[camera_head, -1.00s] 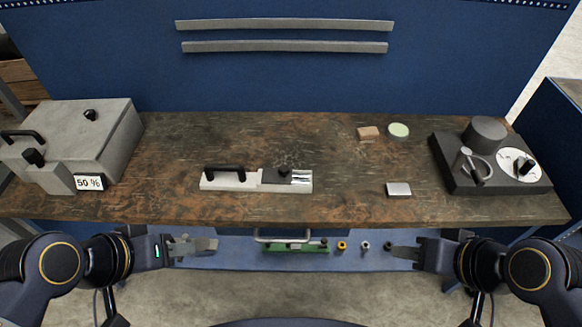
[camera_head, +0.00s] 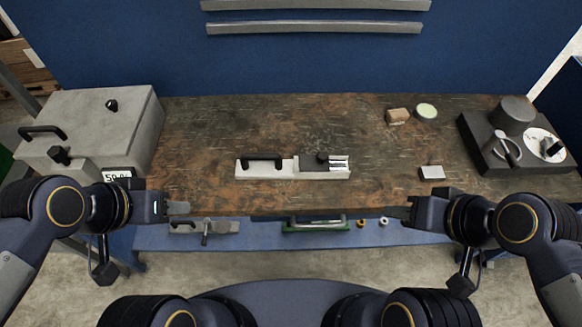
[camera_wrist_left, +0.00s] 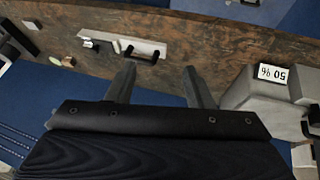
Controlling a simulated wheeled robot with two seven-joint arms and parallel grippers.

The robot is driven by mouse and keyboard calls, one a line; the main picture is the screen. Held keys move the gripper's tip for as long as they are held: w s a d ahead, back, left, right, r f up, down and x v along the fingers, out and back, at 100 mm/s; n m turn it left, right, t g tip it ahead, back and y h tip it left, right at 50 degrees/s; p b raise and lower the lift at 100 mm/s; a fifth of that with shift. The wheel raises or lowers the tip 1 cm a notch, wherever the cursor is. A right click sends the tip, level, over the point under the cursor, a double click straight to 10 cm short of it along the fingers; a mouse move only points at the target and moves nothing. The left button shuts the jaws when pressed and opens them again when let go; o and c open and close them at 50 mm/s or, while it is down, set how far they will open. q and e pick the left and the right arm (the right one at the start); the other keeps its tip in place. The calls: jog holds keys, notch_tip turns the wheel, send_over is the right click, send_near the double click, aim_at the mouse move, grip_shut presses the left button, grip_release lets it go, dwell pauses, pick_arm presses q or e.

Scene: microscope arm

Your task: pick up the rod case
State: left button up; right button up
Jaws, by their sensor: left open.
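The rod case (camera_head: 277,176) is a long pale case with a black handle on its left half and a dark part with light rods on its right. It lies on the brown table at the middle. It also shows in the left wrist view (camera_wrist_left: 146,45), beyond the fingers. My left gripper (camera_head: 179,208) is open and empty at the table's front edge, left of and nearer than the case. Its two fingers (camera_wrist_left: 159,86) are spread in the left wrist view. My right gripper (camera_head: 407,209) is at the front edge, right of the case; its finger gap is unclear.
A grey box (camera_head: 85,125) with a "50 %" label (camera_head: 117,175) stands at left. A dark stand (camera_head: 490,150) is at right. A small block (camera_head: 397,116), a pale green disc (camera_head: 426,111) and a light block (camera_head: 432,173) lie right of the case. Table around the case is clear.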

pick_arm(q)
jog(key=w+d+f+m+y+b, duration=0.1)
jog(key=w+f+m+y+b, duration=0.1)
jog(key=w+f+m+b, duration=0.35)
jog(key=m+t+b, duration=0.2)
jog(key=m+b, duration=0.4)
jog(key=m, duration=0.7)
send_near(272, 157)
jog(key=w+f, duration=0.1)
jog(key=w, duration=0.1)
jog(key=shift+n+y, duration=0.3)
jog(key=shift+n, duration=0.05)
jog(key=x, duration=0.7)
jog(key=shift+s+d+f, duration=0.2)
jog(key=shift+s, duration=0.2)
grip_shut()
pick_arm(e)
notch_tip(272, 157, down, 13)
jog(key=shift+r, duration=0.2)
